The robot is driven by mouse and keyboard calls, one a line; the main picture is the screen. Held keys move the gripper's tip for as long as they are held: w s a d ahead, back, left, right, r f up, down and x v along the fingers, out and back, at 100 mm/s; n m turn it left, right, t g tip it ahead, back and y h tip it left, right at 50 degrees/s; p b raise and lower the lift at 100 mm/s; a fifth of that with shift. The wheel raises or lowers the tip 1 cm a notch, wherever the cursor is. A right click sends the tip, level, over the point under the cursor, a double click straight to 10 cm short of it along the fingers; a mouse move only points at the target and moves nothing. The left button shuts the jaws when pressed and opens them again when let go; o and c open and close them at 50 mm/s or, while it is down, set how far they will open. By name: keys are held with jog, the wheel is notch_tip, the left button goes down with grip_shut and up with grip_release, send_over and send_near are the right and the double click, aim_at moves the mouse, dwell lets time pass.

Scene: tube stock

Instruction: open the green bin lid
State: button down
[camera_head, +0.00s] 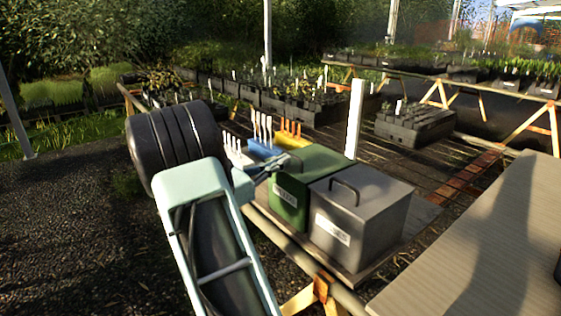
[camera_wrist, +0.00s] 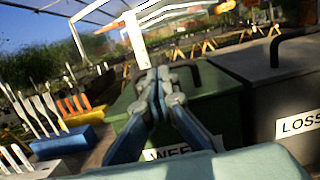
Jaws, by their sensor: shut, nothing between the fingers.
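The green bin (camera_head: 303,206) stands on the bench with its green lid (camera_head: 322,160) lying flat on it, closed. In the wrist view the green bin (camera_wrist: 222,112) is behind my fingers, with a white label starting "WEE" on its front. Part of a dark handle on its lid shows just past my fingers. My gripper (camera_head: 284,160) is at the left front edge of the lid; in the wrist view its fingertips (camera_wrist: 160,75) are together and empty, in front of the lid and handle. I cannot tell whether they touch it.
A grey bin (camera_head: 372,205) with a black handle and a "LOSS" label stands close on the right. A blue holder (camera_wrist: 62,142) and a yellow one with upright white and orange labels stand on the left. A white post (camera_head: 354,118) rises behind the bins.

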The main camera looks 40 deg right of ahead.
jog(key=shift+d+r+y+p, duration=0.1)
jog(key=shift+r+y+p, duration=0.2)
jog(key=shift+r+p, duration=0.4)
jog(key=r+p, duration=0.1)
jog(key=r+y+p, duration=0.1)
jog(key=p, duration=0.1)
jog(key=r+p, duration=0.1)
jog(key=p, duration=0.1)
jog(key=shift+s+d+r, duration=0.1)
jog(key=shift+d, duration=0.2)
jog(key=s+d+r+y+p, duration=0.1)
jog(key=d+r+y+p, duration=0.4)
jog(key=d+r+p, duration=0.8)
jog(key=d+p, duration=0.2)
jog(key=p, duration=0.7)
jog(key=shift+s+d+r+t+y, duration=0.25)
jog(key=shift+s+t+y, duration=0.05)
jog(key=shift+t, duration=0.1)
jog(key=shift+a, duration=0.1)
